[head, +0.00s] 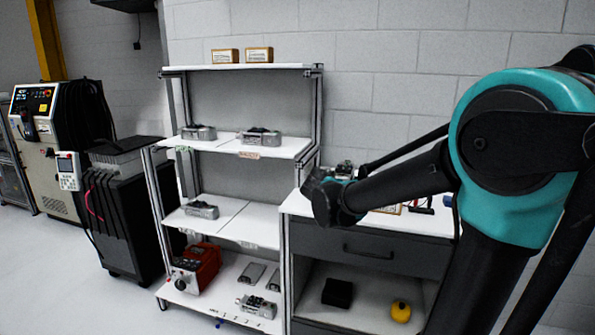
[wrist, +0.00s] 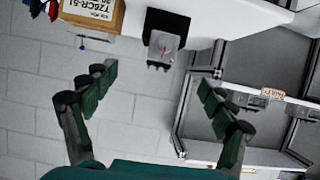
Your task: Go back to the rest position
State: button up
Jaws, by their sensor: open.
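My gripper (wrist: 156,82) shows in the wrist view with its two dark green fingers spread wide and nothing between them. In the head view my arm reaches in from the right, and its end is above the left part of the workbench (head: 420,221); the fingers are hard to make out there. In the wrist view a grey device with a dark block (wrist: 165,42) is on the white bench top, beyond the fingertips and apart from them. A small part of a grey device (head: 345,167) shows behind my arm in the head view.
A shelf rack (head: 245,67) left of the bench holds several grey devices, two small boxes and a red machine (head: 195,267). A labelled cardboard box (wrist: 92,12) is on the bench. A yellow object (head: 401,311) and black box (head: 338,293) lie below. Floor at left is clear.

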jog(key=s+d+f+n+g+y, duration=0.1)
jog(key=s+d+f+g, duration=0.3)
jog(key=s+f, duration=0.55)
jog(key=s+d+f+n+g, duration=0.1)
jog(key=s+d+f+g, duration=0.3)
jog(key=s+f, duration=0.55)
jog(key=s+a+f+n+y, duration=0.1)
jog(key=s+f+y, duration=0.2)
jog(key=s, duration=0.8)
jog(key=shift+s+f+n, duration=0.15)
jog(key=shift+f+n, duration=0.15)
jog(key=shift+f, duration=0.5)
